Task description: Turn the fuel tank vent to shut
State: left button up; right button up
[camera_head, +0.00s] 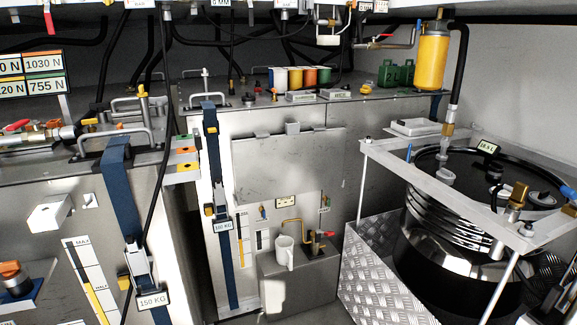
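Neither of my grippers shows in the head view. I cannot tell for certain which fitting is the fuel tank vent. A strapped grey metal tank (285,150) with a blue strap (217,170) stands in the middle. Another grey tank (40,190) with a blue strap (118,190) and a "150 KG" tag stands at the left. A small yellow-topped fitting (142,92) rises above the left tank. A red-handled valve (17,125) sits on brass pipework at the far left. A small yellow fitting (365,89) sits on the middle tank's top, towards the right.
A black drum (430,225) stands at the right inside a metal frame (440,180). A yellow cylinder (433,60) hangs above it. Coloured cans (293,78) stand on the middle tank. A white jug (284,252) sits on a low box near a red-handled tap (322,236). Black hoses hang overhead.

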aim_at(90, 121)
jog(key=i+j+u, duration=0.25)
jog(key=j, duration=0.25)
jog(key=i+j+u, duration=0.3)
jog(key=j, duration=0.2)
jog(key=i+j+u, duration=0.25)
jog(key=j, duration=0.15)
